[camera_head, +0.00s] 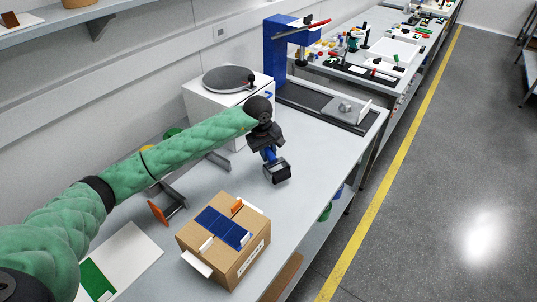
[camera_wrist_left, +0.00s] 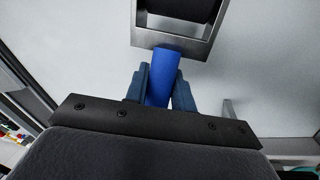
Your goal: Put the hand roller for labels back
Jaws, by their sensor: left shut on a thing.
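The hand roller has a blue handle and a dark roller in a grey metal frame (camera_head: 277,172). My left gripper (camera_head: 269,154) is shut on the blue handle, with the frame hanging below it over the grey-white bench. I cannot tell whether the roller touches the bench top. In the left wrist view the blue handle (camera_wrist_left: 162,78) sits between the two dark blue fingers, and the frame (camera_wrist_left: 180,38) with its dark roller lies beyond the fingertips, cut by the top edge. My right gripper is in neither view.
A cardboard box (camera_head: 249,267) with blue panels on top stands nearer. A dark stand with an orange piece (camera_head: 158,211) is left of it. A white machine with a round plate (camera_head: 229,79) and a blue column (camera_head: 277,50) stand behind. Bench right of the roller is clear.

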